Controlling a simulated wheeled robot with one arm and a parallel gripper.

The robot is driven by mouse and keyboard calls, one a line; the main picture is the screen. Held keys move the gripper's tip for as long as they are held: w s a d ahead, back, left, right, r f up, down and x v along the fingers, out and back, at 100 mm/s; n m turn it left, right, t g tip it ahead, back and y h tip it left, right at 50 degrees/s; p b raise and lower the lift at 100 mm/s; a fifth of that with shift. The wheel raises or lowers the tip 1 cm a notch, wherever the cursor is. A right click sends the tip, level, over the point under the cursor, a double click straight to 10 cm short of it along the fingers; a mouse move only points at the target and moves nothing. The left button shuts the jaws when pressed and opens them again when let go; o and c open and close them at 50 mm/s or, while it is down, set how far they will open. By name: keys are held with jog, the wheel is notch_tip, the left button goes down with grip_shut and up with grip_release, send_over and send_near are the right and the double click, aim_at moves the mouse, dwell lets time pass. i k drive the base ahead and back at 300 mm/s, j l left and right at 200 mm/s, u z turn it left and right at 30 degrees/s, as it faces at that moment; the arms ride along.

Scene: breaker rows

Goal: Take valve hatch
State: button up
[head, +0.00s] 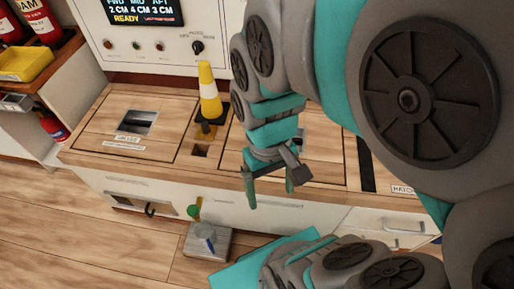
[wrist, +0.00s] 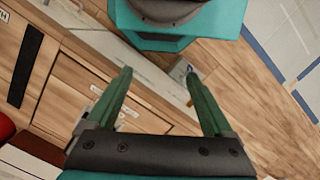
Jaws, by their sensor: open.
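The bench top (head: 84,153) has several wooden panels outlined by dark seams. The left panel (head: 100,123) has a dark square opening (head: 138,121) with small labels below it, too small to read surely. Another panel (head: 325,170) lies partly behind my gripper, and a label at the bench's right end seems to read "HATCH". I cannot tell which panel is the valve hatch. My gripper (head: 274,186) is open and empty, in front of the bench's front edge in the head view. The wrist view shows its two green fingers (wrist: 158,78) apart, with nothing between them.
A yellow and white cone (head: 208,92) stands on the bench behind a small square hole. A grey block (head: 208,243) with a blue item sits on the wooden floor in front. Red extinguishers (head: 40,20) and a yellow tray (head: 24,64) are at left. A control panel stands behind.

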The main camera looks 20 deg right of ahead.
aim_at(153, 127)
jog(key=k+j+z, duration=0.1)
jog(key=j, duration=0.2)
jog(key=j+z, duration=0.25)
jog(key=j, duration=0.35)
jog(key=k+j+z, duration=0.2)
jog(key=j, duration=0.4)
jog(key=i+j+z, duration=0.2)
jog(key=j, duration=0.25)
jog(key=i, duration=0.1)
